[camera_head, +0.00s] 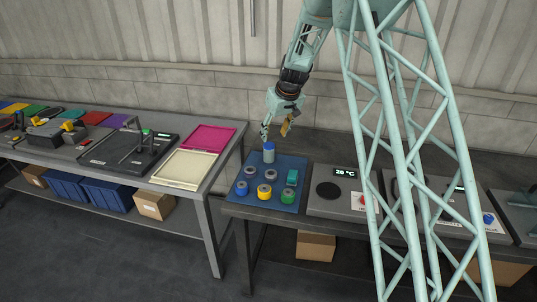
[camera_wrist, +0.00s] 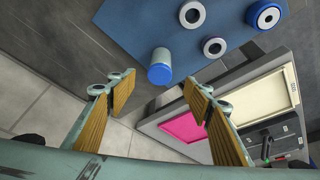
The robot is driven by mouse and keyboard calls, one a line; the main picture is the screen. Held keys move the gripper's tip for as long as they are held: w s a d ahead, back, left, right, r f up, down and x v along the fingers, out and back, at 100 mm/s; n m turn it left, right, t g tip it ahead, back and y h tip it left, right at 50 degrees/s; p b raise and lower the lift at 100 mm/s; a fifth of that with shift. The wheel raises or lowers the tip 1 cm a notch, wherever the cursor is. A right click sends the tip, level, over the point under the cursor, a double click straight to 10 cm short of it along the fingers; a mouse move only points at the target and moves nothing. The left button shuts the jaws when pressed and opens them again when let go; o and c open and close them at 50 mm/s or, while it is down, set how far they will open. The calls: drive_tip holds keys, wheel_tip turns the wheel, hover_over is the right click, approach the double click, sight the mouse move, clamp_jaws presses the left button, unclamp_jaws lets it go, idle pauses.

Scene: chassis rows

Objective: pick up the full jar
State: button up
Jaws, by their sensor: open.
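A pale jar with a blue top (camera_head: 268,153) stands upright at the back of a blue mat (camera_head: 252,192). In the wrist view the jar (camera_wrist: 160,66) lies just beyond the fingertips, between the two finger lines. I cannot see what is inside it. My gripper (camera_head: 275,128) is above the jar in the head view. In the wrist view its tan-padded fingers (camera_wrist: 160,92) are wide apart with nothing between them.
Several round pieces, including a yellow one (camera_head: 264,191) and a green one (camera_head: 288,196), lie on the mat's front. A hot plate (camera_head: 330,190) stands to the right. A pink tray (camera_head: 209,138) and a cream tray (camera_head: 182,168) lie on the left table.

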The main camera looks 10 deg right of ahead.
sight(270, 146)
drive_tip(key=shift+f, duration=0.1)
drive_tip(key=shift+b+x, duration=0.5)
drive_tip(key=shift+x, duration=3.65)
drive_tip(key=shift+f, duration=0.15)
drive_tip(key=shift+b+x, duration=0.5)
drive_tip(key=shift+x, duration=2)
drive_tip(key=shift+c, duration=0.6)
drive_tip(key=c, duration=0.9)
drive_tip(key=shift+c, duration=0.2)
